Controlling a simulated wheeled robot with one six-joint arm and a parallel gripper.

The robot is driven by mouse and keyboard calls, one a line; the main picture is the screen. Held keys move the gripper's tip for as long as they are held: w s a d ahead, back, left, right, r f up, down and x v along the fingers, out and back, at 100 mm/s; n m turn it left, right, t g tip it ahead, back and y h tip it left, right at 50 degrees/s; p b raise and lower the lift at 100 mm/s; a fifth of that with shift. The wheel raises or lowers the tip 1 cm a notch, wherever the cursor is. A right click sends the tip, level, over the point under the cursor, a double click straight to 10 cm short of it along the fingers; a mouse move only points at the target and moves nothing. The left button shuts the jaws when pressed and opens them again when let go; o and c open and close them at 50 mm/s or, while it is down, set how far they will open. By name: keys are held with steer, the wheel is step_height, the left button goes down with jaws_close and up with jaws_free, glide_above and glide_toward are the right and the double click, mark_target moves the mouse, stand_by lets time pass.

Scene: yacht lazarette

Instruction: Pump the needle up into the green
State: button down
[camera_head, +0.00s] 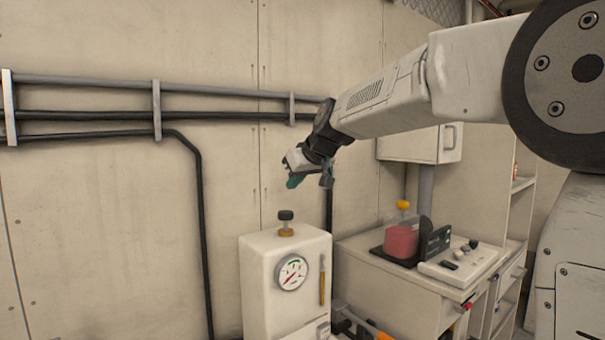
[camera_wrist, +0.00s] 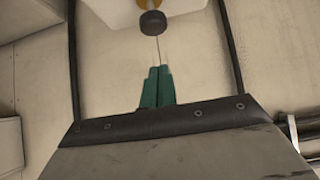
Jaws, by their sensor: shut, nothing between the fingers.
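A white box-shaped pump unit (camera_head: 262,275) stands against the wall in the head view. Its round gauge (camera_head: 291,273) has a white face with green and red marks; the needle's exact reading is too small to tell. On its top is a brass fitting with a dark round knob (camera_head: 286,215). My gripper (camera_head: 293,181), with teal fingers, is above the knob, apart from it, and shut with nothing held.
A cabinet (camera_head: 385,300) to the right carries a red-filled container (camera_head: 401,240) with a yellow cap and a white panel with knobs (camera_head: 463,262). Dark pipes (camera_head: 90,115) run along the left wall. A white wall box (camera_head: 420,145) hangs behind my arm.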

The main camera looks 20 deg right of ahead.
mark_target(289, 217)
steer(key=x, duration=0.4)
steer(key=shift+s, duration=0.1)
steer(key=shift+d+f, duration=0.1)
steer(key=shift+f, duration=1.7)
steer(key=shift+s+f, duration=0.1)
steer(key=shift+f, duration=1.7)
